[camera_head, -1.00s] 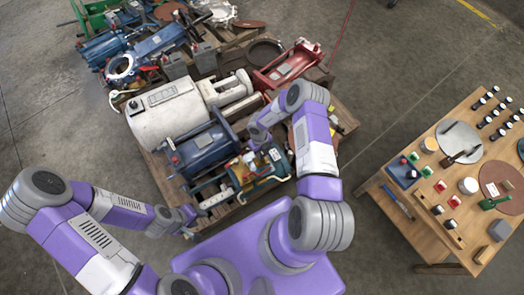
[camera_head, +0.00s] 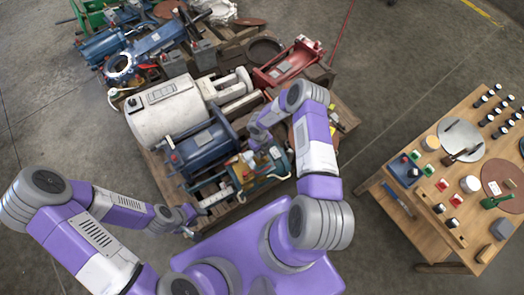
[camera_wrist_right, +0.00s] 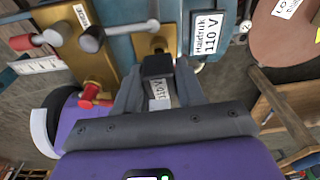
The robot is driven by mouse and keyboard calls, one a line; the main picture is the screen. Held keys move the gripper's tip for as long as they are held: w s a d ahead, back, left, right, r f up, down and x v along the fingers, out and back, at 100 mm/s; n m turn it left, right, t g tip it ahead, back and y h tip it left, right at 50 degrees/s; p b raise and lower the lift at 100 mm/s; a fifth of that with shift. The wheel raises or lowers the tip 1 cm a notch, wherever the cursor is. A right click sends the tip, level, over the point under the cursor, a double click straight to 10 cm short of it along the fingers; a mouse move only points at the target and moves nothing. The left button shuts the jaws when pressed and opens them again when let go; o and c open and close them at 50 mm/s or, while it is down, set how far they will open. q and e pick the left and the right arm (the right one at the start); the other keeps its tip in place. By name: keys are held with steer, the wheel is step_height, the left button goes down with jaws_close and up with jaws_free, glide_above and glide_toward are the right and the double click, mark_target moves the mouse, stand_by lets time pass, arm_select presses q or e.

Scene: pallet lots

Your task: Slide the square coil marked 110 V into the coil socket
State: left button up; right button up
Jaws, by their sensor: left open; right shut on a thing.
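My right gripper (camera_wrist_right: 158,92) is shut on the square coil (camera_wrist_right: 157,66), a small black block with a white label between the fingers; its print is too turned and small to read surely. A larger label reading 110 V (camera_wrist_right: 208,35) is on the blue-green valve unit (camera_wrist_right: 120,12) just behind. The coil is in front of a brass part (camera_wrist_right: 152,42) of this unit; whether it touches is unclear, and I cannot make out the socket. In the head view, my right gripper (camera_head: 256,150) is over the unit (camera_head: 272,172). My left gripper (camera_head: 190,222) is open and empty by the pallet's near edge.
A brass block (camera_wrist_right: 75,42) with red and grey knobs stands left of the coil. A blue motor (camera_head: 203,150) and a white cylinder (camera_head: 165,110) crowd the pallet. A wooden table (camera_head: 425,235) with small parts is at right. Floor between is clear.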

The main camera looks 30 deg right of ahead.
steer(key=shift+f, duration=1.3)
stand_by(0.5)
steer(key=o, duration=1.2)
steer(key=r+p, duration=0.1)
steer(key=r, duration=0.1)
steer(key=r+p, duration=0.1)
steer(key=r, duration=0.2)
steer(key=w+r+p, duration=0.1)
steer(key=r, duration=0.1)
steer(key=shift+r, duration=0.2)
